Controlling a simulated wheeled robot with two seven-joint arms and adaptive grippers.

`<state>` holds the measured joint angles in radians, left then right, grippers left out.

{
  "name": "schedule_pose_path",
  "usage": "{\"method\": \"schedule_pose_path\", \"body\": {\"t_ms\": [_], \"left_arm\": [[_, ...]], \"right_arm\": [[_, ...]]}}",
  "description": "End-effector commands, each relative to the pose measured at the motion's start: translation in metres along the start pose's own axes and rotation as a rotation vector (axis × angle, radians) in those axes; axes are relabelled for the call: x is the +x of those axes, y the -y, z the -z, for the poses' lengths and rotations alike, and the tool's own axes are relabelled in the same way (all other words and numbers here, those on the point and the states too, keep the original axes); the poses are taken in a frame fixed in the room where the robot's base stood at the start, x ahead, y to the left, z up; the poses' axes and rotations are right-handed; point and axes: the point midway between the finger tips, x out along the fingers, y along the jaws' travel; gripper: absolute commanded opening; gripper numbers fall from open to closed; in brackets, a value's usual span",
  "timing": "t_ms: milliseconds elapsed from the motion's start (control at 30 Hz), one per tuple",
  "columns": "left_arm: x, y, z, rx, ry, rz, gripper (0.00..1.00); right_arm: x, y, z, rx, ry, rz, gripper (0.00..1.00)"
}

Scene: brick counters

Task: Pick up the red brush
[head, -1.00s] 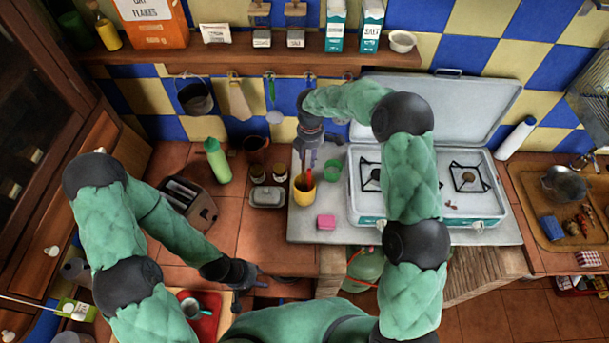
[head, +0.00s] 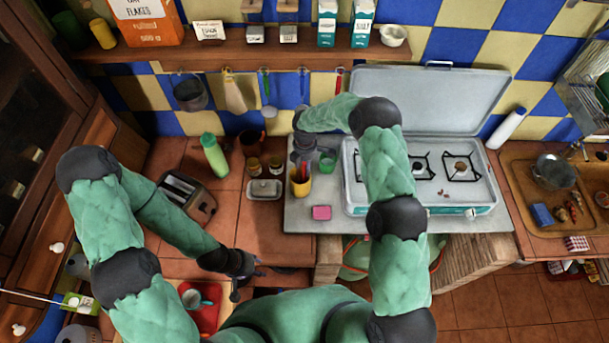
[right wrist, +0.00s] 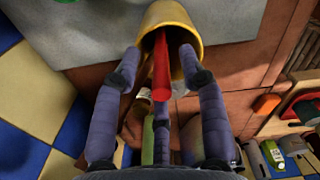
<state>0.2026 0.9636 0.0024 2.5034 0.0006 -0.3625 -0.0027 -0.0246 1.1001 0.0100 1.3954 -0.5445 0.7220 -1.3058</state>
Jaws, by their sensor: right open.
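The red brush (right wrist: 161,75) shows in the right wrist view as a red handle coming out of the yellow cup (right wrist: 205,20). Its lower end is hidden inside the cup. My right gripper (right wrist: 158,58) is open, with its fingers on either side of the handle; contact is unclear. In the head view, the yellow cup (head: 301,184) stands near the left edge of the grey slab, and my right gripper (head: 303,157) is just above it, pointing down. My left gripper (head: 249,280) is open and empty near the counter's front edge.
A pink sponge (head: 321,212) lies in front of the cup. A green cup (head: 327,161) stands behind right, close to the right gripper. A butter dish (head: 264,189) is to the left. The stove (head: 420,205) is to the right. Utensils hang from the wall behind.

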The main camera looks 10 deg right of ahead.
Motion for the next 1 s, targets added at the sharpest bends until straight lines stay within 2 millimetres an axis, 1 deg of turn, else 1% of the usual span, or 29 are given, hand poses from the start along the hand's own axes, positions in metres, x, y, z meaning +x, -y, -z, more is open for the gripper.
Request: {"method": "schedule_pose_path", "body": {"t_ms": [233,267,300,367,400,833,1000], "left_arm": [[-0.0001,-0.0001,0.0000,0.000,0.000,0.000,0.40],[-0.0001,0.0000,0.0000,0.000,0.000,0.000,0.40],[-0.0001,0.0000,0.0000,0.000,0.000,0.000,0.40],[-0.0001,-0.0001,0.0000,0.000,0.000,0.000,0.40],[-0.0001,-0.0001,0.0000,0.000,0.000,0.000,0.40],[0.0000,0.0000,-0.0001,0.000,0.000,0.000,0.40],[0.0017,0.0006,0.0000,0.000,0.000,0.000,0.40]], "right_arm": [[0.0020,-0.0003,-0.0001,0.000,0.000,-0.001,0.42],[0.0020,-0.0003,-0.0001,0.000,0.000,-0.001,0.39],[0.0020,-0.0002,-0.0001,0.000,0.000,-0.001,0.28],[0.0020,-0.0002,0.0000,0.000,0.000,-0.001,0.11],[0.0019,-0.0002,0.0000,0.000,0.000,-0.001,0.00],[0.0013,-0.0002,0.0000,0.000,0.000,-0.001,0.00],[-0.0053,-0.0006,-0.0003,0.000,0.001,-0.002,0.00]]}}
